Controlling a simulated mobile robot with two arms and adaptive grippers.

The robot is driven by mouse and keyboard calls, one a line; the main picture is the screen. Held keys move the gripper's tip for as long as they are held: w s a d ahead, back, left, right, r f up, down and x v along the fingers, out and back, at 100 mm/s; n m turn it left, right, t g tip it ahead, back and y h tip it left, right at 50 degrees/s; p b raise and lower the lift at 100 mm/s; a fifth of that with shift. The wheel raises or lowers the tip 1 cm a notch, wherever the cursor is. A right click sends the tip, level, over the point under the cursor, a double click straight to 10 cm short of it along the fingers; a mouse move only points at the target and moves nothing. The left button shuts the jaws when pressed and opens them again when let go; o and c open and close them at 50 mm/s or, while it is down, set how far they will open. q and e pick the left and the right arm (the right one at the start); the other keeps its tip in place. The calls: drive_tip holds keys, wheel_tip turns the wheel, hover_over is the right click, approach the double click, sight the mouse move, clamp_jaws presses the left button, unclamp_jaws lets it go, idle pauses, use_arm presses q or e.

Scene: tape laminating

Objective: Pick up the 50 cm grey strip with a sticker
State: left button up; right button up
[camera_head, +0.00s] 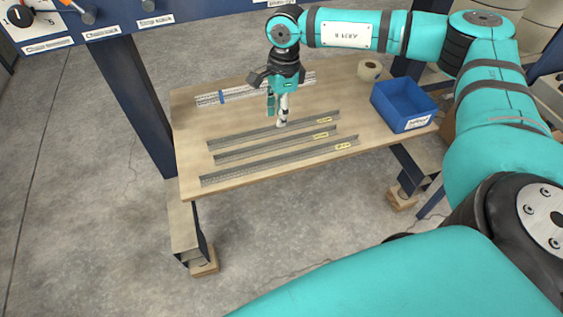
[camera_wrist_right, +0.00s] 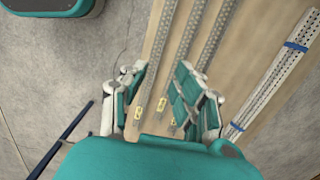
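Three grey perforated strips lie side by side on the wooden table, each with a yellow sticker near its right end: the far strip (camera_head: 245,136), the middle strip (camera_head: 260,149) and the near strip (camera_head: 260,166). The near one looks longest and the middle one shortest; the sticker print is too small to read. My right gripper (camera_head: 278,112) points down above the far strip, near its middle. In the right wrist view, its fingers (camera_wrist_right: 162,98) are apart with nothing held, and the strips run below between them. My left gripper is not in view.
A white perforated strip with blue bands (camera_head: 242,94) lies behind my right gripper. A blue bin (camera_head: 402,104) and a tape roll (camera_head: 370,70) stand at the table's right. The wooden table (camera_head: 188,130) has bare room at its left.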

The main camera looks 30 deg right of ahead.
drive_tip(key=d, duration=0.2)
drive_tip(key=h+b, duration=0.1)
drive_tip(key=b, duration=0.1)
hover_over(285, 159)
drive_tip(key=d, duration=0.1)
wheel_tip(285, 159, down, 11)
drive_tip(key=shift+r, duration=0.1)
drive_tip(key=f, duration=0.5)
drive_tip(key=shift+w+a+f+b, duration=0.25)
drive_tip(key=shift+a+b, duration=0.05)
drive_tip(key=shift+a, duration=0.05)
drive_tip(key=shift+f, duration=0.2)
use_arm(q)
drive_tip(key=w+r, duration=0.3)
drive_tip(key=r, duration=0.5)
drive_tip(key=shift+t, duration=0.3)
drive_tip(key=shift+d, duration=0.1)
use_arm(e)
drive_tip(key=shift+c, duration=0.4)
clamp_jaws()
